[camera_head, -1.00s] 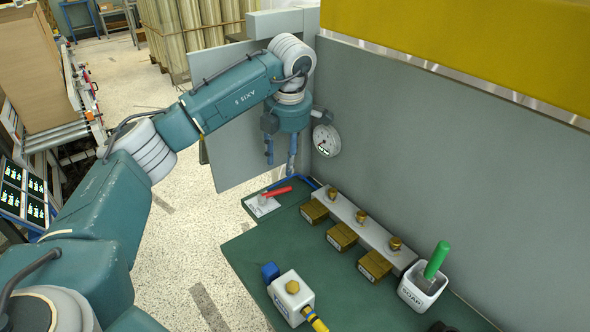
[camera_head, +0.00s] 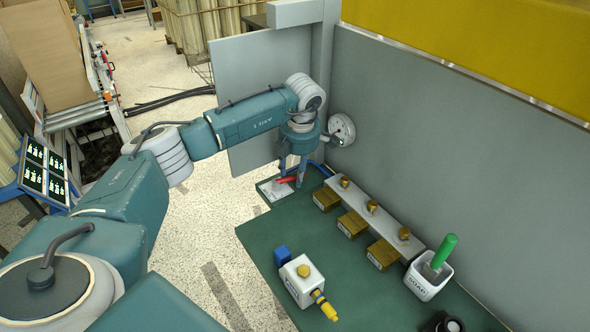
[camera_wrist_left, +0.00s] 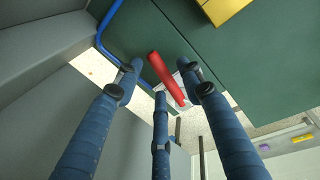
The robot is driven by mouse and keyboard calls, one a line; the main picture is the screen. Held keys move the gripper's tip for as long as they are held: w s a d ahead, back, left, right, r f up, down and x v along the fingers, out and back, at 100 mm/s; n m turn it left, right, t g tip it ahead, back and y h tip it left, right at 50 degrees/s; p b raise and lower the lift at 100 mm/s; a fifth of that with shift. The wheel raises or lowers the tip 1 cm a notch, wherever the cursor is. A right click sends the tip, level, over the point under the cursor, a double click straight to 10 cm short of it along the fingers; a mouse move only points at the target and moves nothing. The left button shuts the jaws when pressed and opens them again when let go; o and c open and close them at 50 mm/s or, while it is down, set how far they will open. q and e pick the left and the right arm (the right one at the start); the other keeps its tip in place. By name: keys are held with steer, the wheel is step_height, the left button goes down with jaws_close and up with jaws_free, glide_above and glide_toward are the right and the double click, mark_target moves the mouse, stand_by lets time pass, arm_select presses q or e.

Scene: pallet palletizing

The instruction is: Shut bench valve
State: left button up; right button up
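The bench valve has a red lever (camera_head: 285,181) on a white labelled plate (camera_head: 273,192) at the far left corner of the green bench. My left gripper (camera_head: 292,180) points down over it, fingers spread on either side of the lever. In the left wrist view the red lever (camera_wrist_left: 166,80) lies slanted between the open fingers (camera_wrist_left: 161,70). I cannot tell whether any finger touches it. The valve body under the lever is mostly hidden. My right gripper is in neither view.
A round gauge (camera_head: 342,129) is on the grey wall close to my left wrist. A rail with brass fittings (camera_head: 372,215), a soap holder (camera_head: 425,284) with a green-handled tool, and a white block (camera_head: 300,280) stand on the bench (camera_head: 330,250). A blue hose runs behind the valve.

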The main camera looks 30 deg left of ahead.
arm_select(q)
jaws_close()
steer(key=shift+w, duration=0.1)
steer(key=shift+w+a+f+n+b, duration=0.15)
steer(key=shift+a+n+b, duration=0.15)
steer(key=shift+n, duration=0.2)
steer(key=shift+w+a+r+n, duration=0.2)
steer(key=shift+a+n, duration=0.15)
steer(key=shift+n, duration=0.55)
jaws_free()
steer(key=shift+s, duration=0.1)
